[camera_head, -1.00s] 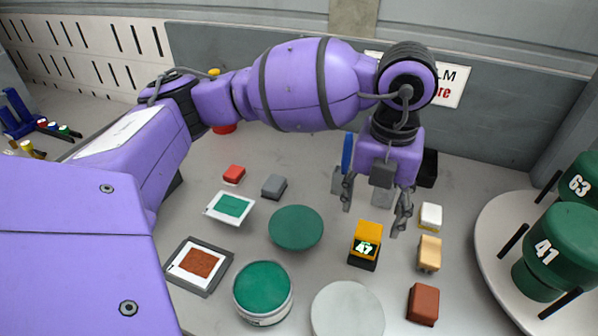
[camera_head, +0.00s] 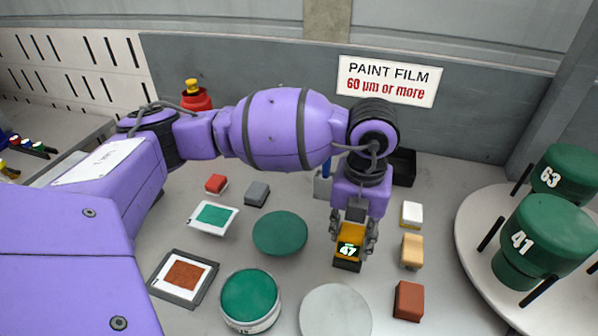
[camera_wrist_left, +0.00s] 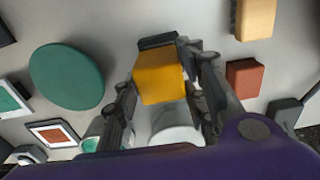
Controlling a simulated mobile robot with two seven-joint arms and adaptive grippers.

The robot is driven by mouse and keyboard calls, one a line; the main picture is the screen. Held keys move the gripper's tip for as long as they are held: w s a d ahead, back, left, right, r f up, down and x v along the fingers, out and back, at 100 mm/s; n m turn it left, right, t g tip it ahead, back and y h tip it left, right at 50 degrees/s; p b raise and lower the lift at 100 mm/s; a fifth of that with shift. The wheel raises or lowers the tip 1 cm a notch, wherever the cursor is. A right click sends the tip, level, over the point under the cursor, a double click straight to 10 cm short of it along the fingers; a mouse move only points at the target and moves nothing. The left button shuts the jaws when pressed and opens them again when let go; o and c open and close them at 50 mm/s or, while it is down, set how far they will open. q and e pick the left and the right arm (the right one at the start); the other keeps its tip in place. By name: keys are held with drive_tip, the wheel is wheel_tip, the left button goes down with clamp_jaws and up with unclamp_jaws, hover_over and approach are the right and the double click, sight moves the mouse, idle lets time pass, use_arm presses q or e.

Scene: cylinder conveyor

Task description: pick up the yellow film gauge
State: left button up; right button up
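The yellow film gauge (camera_head: 349,243), with a black base and a bright number display, stands on the bench right of the green disc. In the left wrist view its yellow top (camera_wrist_left: 160,77) lies between the two fingers. My left gripper (camera_head: 353,236) points down over it, with one finger on each side. The fingers appear closed against its sides, though the contact is partly hidden. The gauge seems to be resting on the bench. My right gripper is not in view.
Near the gauge are a green disc (camera_head: 280,233), a pale round disc (camera_head: 336,312), a wooden block (camera_head: 412,252), a red-brown block (camera_head: 408,301) and a white block (camera_head: 412,214). A round white table (camera_head: 475,225) with green cylinders stands at right.

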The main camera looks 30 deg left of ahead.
use_arm(q)
drive_tip(key=shift+r, duration=0.1)
drive_tip(key=c, duration=0.6)
drive_tip(key=shift+r, duration=0.1)
drive_tip(key=shift+w+r, duration=0.1)
drive_tip(key=shift+r, duration=0.45)
drive_tip(key=s+d+r, duration=0.2)
drive_tip(key=s+r, duration=0.4)
drive_tip(key=s+d+r, duration=0.3)
drive_tip(key=s+r, duration=0.2)
drive_tip(key=s, duration=0.2)
drive_tip(key=shift+d+r+p, duration=0.35)
